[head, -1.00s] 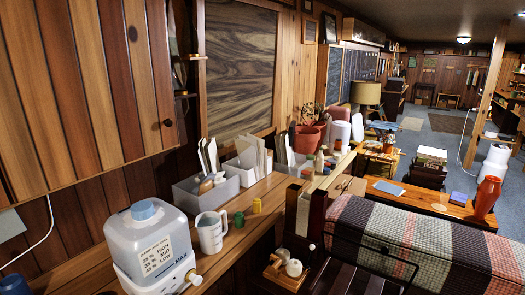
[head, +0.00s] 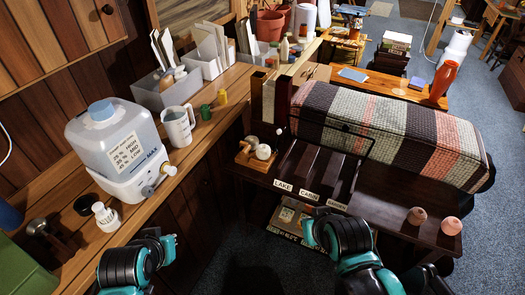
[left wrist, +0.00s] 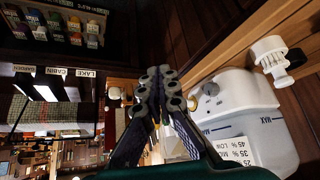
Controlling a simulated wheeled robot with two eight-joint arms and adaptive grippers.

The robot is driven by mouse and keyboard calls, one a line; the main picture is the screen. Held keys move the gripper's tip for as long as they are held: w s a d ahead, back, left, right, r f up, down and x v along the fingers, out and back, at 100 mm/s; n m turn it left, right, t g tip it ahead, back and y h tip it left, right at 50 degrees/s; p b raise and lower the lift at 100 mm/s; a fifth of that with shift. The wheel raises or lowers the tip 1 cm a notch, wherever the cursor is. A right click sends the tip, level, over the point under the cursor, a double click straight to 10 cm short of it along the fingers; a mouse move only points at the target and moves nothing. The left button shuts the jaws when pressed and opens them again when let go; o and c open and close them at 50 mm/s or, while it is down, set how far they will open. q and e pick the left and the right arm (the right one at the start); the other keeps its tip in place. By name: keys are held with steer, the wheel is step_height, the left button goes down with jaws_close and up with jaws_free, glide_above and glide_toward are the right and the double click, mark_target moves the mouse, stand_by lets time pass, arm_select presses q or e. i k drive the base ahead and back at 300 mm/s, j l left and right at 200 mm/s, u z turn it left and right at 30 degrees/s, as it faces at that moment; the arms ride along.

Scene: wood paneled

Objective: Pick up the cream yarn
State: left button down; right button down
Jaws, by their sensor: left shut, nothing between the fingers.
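I cannot pick out the cream yarn with certainty. A pale cream, rounded object (head: 263,152) sits on a small wooden block at the left end of the dark bench, and may be it. My left gripper (head: 167,248) is low at the left, in front of the counter and apart from these things. In the left wrist view its fingers (left wrist: 160,95) are together with nothing between them. My right gripper (head: 308,230) is in front of the bench; its finger opening is unclear.
A water dispenser (head: 118,145), a measuring cup (head: 178,125) and a small white bottle (head: 105,216) stand on the wooden counter (head: 215,120). A striped blanket roll (head: 385,125) lies on the bench behind slots labelled LAKE, CABIN and GARDEN.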

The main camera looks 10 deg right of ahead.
mark_target(264, 152)
steer(key=i+z, duration=0.4)
steer(key=i+j+z, duration=0.15)
steer(key=i+z, duration=0.3)
steer(key=i+j+z, duration=0.25)
steer(key=z, duration=0.15)
steer(key=i, duration=0.1)
